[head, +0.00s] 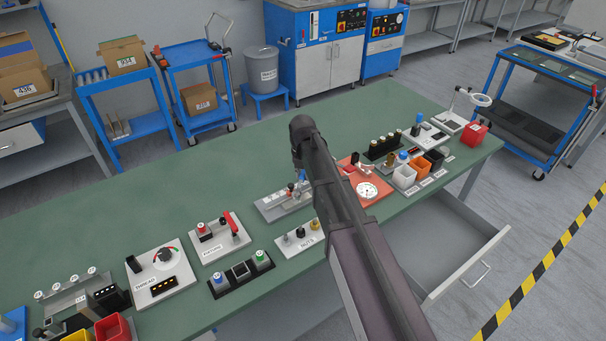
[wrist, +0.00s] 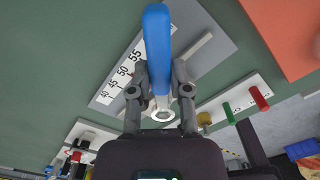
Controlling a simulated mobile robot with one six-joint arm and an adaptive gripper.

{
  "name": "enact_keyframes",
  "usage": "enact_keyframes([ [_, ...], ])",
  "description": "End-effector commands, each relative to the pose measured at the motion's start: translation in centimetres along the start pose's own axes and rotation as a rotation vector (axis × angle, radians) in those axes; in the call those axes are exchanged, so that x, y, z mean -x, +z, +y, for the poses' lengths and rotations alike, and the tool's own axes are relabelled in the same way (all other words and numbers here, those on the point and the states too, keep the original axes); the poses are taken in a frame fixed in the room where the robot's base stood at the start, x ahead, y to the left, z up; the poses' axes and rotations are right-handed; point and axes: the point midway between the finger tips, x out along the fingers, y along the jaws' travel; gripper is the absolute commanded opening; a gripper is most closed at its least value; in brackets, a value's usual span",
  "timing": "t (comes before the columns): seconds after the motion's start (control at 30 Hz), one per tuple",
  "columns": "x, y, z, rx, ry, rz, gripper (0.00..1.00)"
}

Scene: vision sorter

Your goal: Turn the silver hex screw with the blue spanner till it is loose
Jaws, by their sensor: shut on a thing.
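The blue spanner (wrist: 157,50) is in the wrist view, its blue handle pointing up and its silver ring end (wrist: 163,116) below. My gripper (wrist: 159,92) is shut on the spanner, with a finger on either side near where the handle meets the metal. Behind it lies a grey plate (wrist: 192,28) with a printed scale from 40 to 55. In the head view this grey plate (head: 270,207) lies on the green table, partly behind my arm. I cannot make out the silver hex screw, nor whether the ring end sits around anything.
A white board marked NUTS (head: 307,244) stands just in front of the plate. A failure panel (head: 219,244) is to the left, and a red-orange plate with a dial (head: 367,190) to the right. The green table (head: 200,185) is clear behind them. A drawer (head: 465,262) hangs open at the right.

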Motion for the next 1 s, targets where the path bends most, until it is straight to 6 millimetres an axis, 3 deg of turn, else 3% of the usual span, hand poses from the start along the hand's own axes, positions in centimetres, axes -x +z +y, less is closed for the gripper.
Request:
enact_keyframes([
  [1.0, 0.2, -2.7, -5.7, -0.823, -0.019, 0.000, 0.00],
])
